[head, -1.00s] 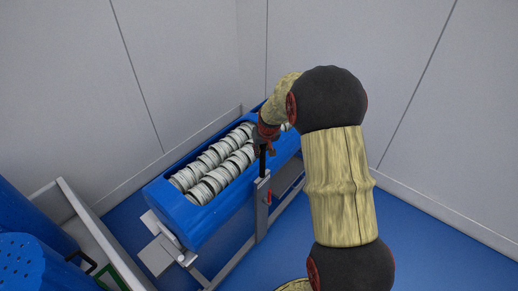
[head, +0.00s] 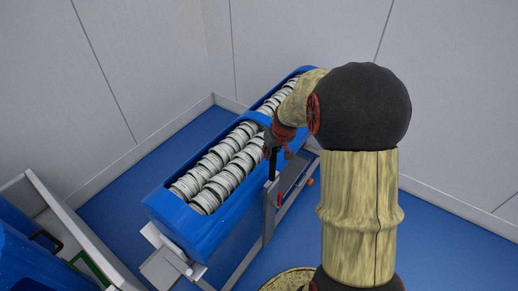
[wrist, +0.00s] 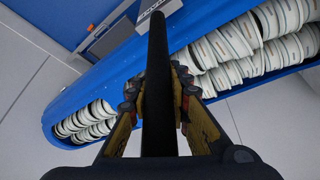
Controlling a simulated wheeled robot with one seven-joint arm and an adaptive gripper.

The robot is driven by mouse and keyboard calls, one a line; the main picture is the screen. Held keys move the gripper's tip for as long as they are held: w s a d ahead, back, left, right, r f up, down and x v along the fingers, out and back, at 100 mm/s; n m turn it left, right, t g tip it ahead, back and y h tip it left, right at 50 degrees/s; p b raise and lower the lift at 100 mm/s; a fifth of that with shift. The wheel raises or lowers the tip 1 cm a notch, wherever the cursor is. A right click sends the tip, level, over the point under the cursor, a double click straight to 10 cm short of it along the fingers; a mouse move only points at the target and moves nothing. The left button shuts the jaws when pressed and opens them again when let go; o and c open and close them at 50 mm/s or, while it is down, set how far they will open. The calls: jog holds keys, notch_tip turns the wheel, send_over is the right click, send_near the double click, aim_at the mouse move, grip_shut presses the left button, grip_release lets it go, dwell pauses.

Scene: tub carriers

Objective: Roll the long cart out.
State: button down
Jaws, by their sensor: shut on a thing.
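The long cart (head: 225,240) is a blue trough on a grey metal frame, with two compartments full of white ring-like stacked pieces. It stands at an angle across the middle of the head view. My gripper (head: 279,150) is at the cart's near long side, by an upright dark handle bar (head: 273,164). In the wrist view my gripper (wrist: 160,95) is shut around the black bar (wrist: 158,60), with a finger on each side. The cart's blue side wall (wrist: 100,85) runs behind the bar. My arm hides part of the cart's far end.
Pale wall panels (head: 300,30) meet in a corner behind the cart. At the lower left stand a grey-white walled carrier (head: 60,215) and a blue container (head: 25,262), with a floor gap between them and the cart. Blue floor (head: 440,250) is open at the right.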

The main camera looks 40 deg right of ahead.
jog(key=s+d+b, duration=0.1)
jog(key=s+d, duration=0.1)
jog(key=s, duration=0.3)
jog(key=shift+s+b, duration=0.3)
jog(key=shift+b, duration=0.1)
jog(key=shift+d, duration=0.15)
jog(key=c, duration=1.6)
grip_release()
jog(key=shift+s, duration=0.1)
jog(key=shift+r, duration=0.1)
jog(key=v, duration=1.1)
jog(key=shift+s+r, duration=0.25)
jog(key=shift+r, duration=0.1)
